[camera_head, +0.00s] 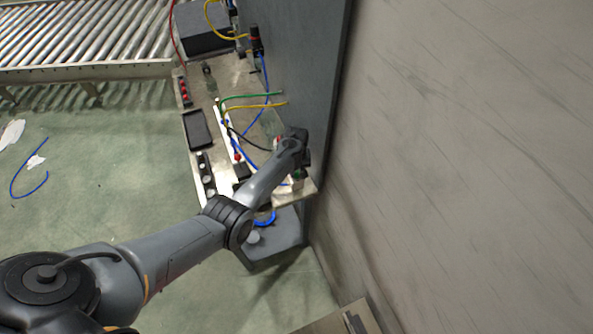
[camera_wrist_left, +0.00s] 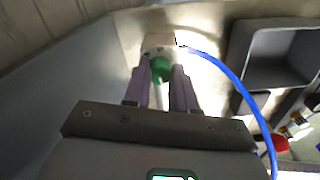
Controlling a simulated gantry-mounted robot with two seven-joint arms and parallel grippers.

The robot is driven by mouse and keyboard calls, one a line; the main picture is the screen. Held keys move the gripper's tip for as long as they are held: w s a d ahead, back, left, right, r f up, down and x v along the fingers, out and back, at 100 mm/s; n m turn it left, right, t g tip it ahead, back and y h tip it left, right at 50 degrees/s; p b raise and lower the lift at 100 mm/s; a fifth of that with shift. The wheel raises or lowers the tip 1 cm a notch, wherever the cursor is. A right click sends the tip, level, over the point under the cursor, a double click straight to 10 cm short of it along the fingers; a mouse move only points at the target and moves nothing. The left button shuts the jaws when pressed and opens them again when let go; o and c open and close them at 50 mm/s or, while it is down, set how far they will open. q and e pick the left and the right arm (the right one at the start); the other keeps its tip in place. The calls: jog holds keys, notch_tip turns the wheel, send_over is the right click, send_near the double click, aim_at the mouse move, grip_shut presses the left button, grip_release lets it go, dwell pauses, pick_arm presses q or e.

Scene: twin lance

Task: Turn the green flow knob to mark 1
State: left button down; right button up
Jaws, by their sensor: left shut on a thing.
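The green flow knob (camera_wrist_left: 161,67) shows in the left wrist view, in front of a pale block-shaped fitting (camera_wrist_left: 160,44). My left gripper (camera_wrist_left: 162,73) has one finger on each side of the knob and is shut on it. The knob's marks cannot be read here. In the head view my left arm reaches over the near end of the bench, and its dark wrist (camera_head: 298,145) is beside the grey panel. My right gripper is in neither view.
A blue hose (camera_wrist_left: 232,75) curves close to the right of the fitting. A dark open tray (camera_wrist_left: 282,55) lies beyond it. The bench (camera_head: 205,98) carries loose hoses and a black tray (camera_head: 197,128). A tall grey panel (camera_head: 300,60) bounds the bench's right side.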

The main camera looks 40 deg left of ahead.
pick_arm(q)
jog(key=c, duration=0.9)
grip_release()
jog(key=shift+r, duration=0.15)
jog(key=shift+r, duration=0.25)
notch_tip(320, 180, up, 10)
jog(key=shift+p, duration=0.4)
jog(key=shift+a, duration=0.1)
